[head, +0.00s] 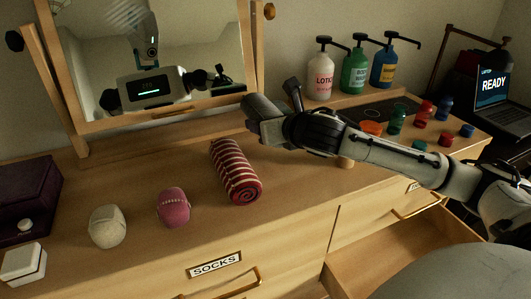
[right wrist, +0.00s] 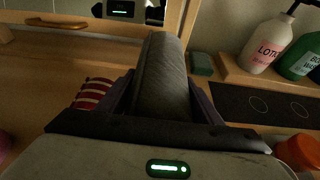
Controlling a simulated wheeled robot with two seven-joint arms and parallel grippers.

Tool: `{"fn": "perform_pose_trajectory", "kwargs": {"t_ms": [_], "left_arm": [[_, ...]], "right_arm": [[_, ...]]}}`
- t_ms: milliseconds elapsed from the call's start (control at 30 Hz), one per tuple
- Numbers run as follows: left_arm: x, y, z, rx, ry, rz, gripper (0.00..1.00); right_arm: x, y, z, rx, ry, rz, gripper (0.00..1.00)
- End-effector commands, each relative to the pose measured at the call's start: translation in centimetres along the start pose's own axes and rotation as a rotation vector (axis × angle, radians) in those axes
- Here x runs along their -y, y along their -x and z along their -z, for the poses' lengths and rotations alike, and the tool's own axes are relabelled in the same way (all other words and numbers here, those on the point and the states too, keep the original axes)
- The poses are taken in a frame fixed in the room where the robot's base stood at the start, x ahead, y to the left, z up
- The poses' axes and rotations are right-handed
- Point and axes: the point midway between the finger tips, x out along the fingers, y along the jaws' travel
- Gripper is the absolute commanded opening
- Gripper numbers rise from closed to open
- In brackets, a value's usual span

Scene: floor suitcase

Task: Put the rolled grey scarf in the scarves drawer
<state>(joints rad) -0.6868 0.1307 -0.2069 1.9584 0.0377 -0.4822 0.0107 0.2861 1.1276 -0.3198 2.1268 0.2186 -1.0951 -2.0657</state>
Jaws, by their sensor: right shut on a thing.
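The rolled grey scarf (right wrist: 162,75) is between the two fingers of my right gripper (right wrist: 160,105) in the right wrist view, its far end pointing away from the hand. In the head view my right gripper (head: 278,125) is over the dresser top, near the mirror, and the grey scarf (head: 262,108) shows only partly at it. An open drawer (head: 385,262) stands out at the lower right; its label is mostly hidden by my arm and I cannot read it. My left gripper is not in view.
A red striped roll (head: 236,172) lies on the dresser top. A cream ball (head: 108,226) and a pink one (head: 173,207) sit left of it. Pump bottles (head: 354,70) and small coloured jars stand at the back right. A drawer label (head: 214,264) reads SOCKS.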

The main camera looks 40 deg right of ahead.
Motion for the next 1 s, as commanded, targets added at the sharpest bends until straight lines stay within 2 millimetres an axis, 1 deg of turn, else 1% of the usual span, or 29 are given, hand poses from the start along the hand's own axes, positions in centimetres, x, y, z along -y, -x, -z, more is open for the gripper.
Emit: {"fn": "perform_pose_trajectory", "kwargs": {"t_ms": [33,100,233,367,567,967,1000], "left_arm": [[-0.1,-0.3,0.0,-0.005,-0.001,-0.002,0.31],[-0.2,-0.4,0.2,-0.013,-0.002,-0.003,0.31],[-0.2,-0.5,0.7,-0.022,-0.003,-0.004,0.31],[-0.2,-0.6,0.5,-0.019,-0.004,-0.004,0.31],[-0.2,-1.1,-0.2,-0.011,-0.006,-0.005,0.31],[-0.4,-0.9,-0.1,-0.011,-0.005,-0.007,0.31],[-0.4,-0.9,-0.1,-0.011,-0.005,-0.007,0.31]], "right_arm": [[-0.1,-0.6,1.5,-0.003,-0.002,-0.001,0.34],[0.0,-1.0,2.5,-0.002,-0.001,0.000,0.34],[0.0,-1.4,3.4,0.001,-0.001,-0.001,0.34],[0.0,-1.8,4.2,0.002,0.000,0.000,0.34],[0.0,-2.9,6.9,0.000,-0.002,0.000,0.34],[0.0,-3.1,7.3,0.003,0.002,0.000,0.34],[0.0,-3.1,7.4,0.002,0.001,0.001,0.65]]}}
